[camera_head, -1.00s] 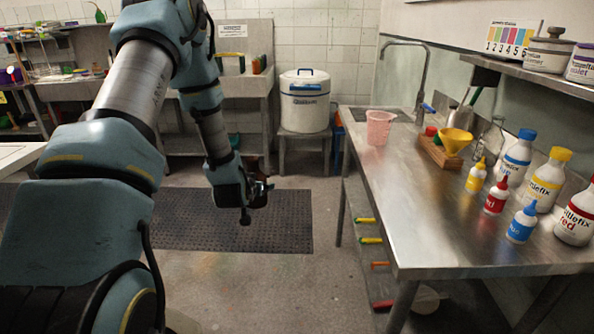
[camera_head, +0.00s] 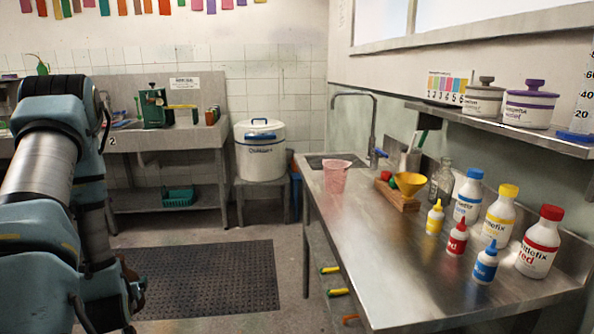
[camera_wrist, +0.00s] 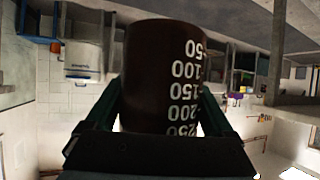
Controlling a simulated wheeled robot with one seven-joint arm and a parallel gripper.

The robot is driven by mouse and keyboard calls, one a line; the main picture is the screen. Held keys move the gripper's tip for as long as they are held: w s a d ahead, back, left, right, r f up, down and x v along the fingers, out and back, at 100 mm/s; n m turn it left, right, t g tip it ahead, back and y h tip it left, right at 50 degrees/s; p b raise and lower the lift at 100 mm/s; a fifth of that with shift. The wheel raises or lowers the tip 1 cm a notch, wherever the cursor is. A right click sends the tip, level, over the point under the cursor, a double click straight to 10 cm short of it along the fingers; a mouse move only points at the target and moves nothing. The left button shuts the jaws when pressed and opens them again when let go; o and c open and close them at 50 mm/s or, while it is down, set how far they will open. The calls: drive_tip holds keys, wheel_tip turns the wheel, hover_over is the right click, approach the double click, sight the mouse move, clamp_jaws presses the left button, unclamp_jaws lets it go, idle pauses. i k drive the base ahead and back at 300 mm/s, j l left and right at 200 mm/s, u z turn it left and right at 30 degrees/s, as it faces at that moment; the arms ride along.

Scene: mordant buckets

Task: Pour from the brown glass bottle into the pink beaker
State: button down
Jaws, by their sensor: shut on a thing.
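A dark brown glass bottle (camera_wrist: 155,75) with white volume marks fills the middle of the wrist view. My gripper (camera_wrist: 160,100) is shut on it, one finger on each side. The bottle's numbers appear inverted there. In the head view my arm's end is low at the left and the bottle cannot be made out. The pink beaker (camera_head: 335,178) stands upright near the far left part of the steel bench, beside the sink, well to the right of my arm. Its inside cannot be seen clearly.
A tap (camera_head: 372,125) rises behind the beaker. A white container (camera_head: 260,150) stands on a stool. Floor between arm and bench is open.

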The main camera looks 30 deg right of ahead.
sight(335, 171)
drive_tip(key=i+z, duration=0.2)
drive_tip(key=i, duration=0.35)
drive_tip(key=i+j+z, duration=0.15)
drive_tip(key=i, duration=0.35)
drive_tip(key=i+j+z, duration=0.2)
drive_tip(key=i, duration=0.35)
drive_tip(key=l, duration=0.1)
